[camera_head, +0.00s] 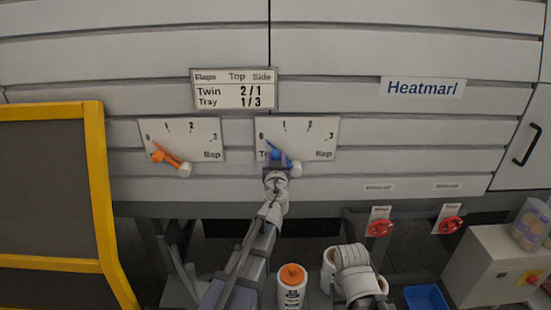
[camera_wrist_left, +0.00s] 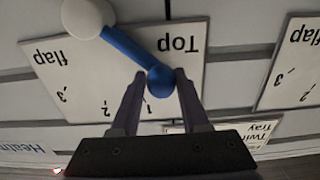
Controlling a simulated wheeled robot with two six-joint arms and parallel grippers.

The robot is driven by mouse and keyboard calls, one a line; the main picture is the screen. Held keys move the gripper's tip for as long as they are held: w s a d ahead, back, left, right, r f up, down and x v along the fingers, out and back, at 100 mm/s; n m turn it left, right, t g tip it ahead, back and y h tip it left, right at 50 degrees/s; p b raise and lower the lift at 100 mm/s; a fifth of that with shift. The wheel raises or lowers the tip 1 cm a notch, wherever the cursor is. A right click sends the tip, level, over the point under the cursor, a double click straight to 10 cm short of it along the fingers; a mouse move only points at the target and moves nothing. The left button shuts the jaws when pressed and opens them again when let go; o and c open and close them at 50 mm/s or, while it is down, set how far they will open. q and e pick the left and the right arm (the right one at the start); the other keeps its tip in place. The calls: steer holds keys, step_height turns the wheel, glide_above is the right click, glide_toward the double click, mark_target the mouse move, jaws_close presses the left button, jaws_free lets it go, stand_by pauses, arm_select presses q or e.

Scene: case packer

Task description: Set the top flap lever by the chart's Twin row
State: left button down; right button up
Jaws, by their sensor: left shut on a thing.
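The chart (camera_head: 235,104) on the panel lists Top and Side columns: Twin 2/1, Tray 1/3. Below it on the right is the top flap plate (camera_head: 318,138), marked 0 to 3. Its blue lever (camera_head: 284,159) leans up and left toward the 0 side and has a white round end. My left gripper (camera_head: 274,165) is at this lever. In the left wrist view, which is upside down, my left gripper's fingers (camera_wrist_left: 160,88) are shut on the lever's blue ball. The fingers hide the 0 mark there.
A second flap plate (camera_head: 197,132) with an orange lever (camera_head: 172,159) toward 0 is at left. A yellow-framed guard (camera_head: 96,180) stands far left. Red valve handles (camera_head: 380,228), an orange-capped bottle (camera_head: 291,294) and a blue bin (camera_head: 426,298) are lower down.

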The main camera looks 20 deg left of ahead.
arm_select(q)
steer(key=shift+a, duration=0.1)
steer(key=shift+w+d+r+m+p, duration=0.45)
steer(key=shift+d+m, duration=1.15)
steer(key=shift+m, duration=0.4)
steer(key=shift+w+d+r+m+p, duration=0.45)
steer(key=shift+d+m, duration=1.15)
steer(key=shift+m, duration=0.4)
steer(key=shift+w+d+r+m+p, duration=0.45)
steer(key=shift+d+m, duration=1.15)
steer(key=shift+m, duration=0.4)
steer(key=shift+c, duration=2.4)
jaws_free()
steer(key=shift+o, duration=0.2)
steer(key=shift+s+d, duration=0.1)
